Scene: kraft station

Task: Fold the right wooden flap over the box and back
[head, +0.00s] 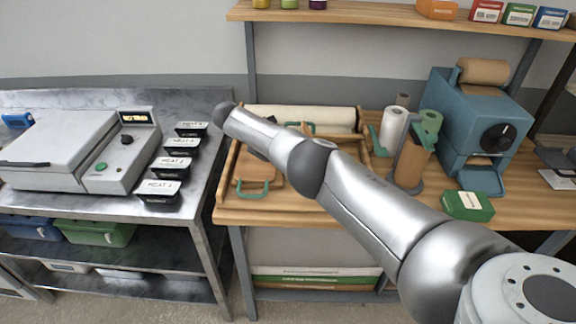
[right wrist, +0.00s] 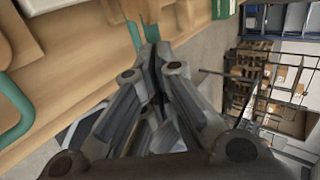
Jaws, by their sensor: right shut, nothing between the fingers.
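A wooden box station with a wooden frame (head: 226,178) sits on the wooden bench, partly hidden by my right arm. A wooden panel with a green handle (head: 252,191) lies at its left front. Another green handle (head: 303,126) shows at the back, and a third green handle (head: 377,142) stands at the right side. I cannot tell clearly how the right flap lies. My right gripper (right wrist: 151,45) is shut and empty in the right wrist view, beside the wooden edge. A green handle (right wrist: 14,108) shows there at the left, apart from the fingers. My left gripper is out of view.
A paper roll (head: 393,128), a teal dispenser (head: 462,115) and a green box (head: 467,205) stand to the right on the bench. A shelf (head: 380,17) runs above.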

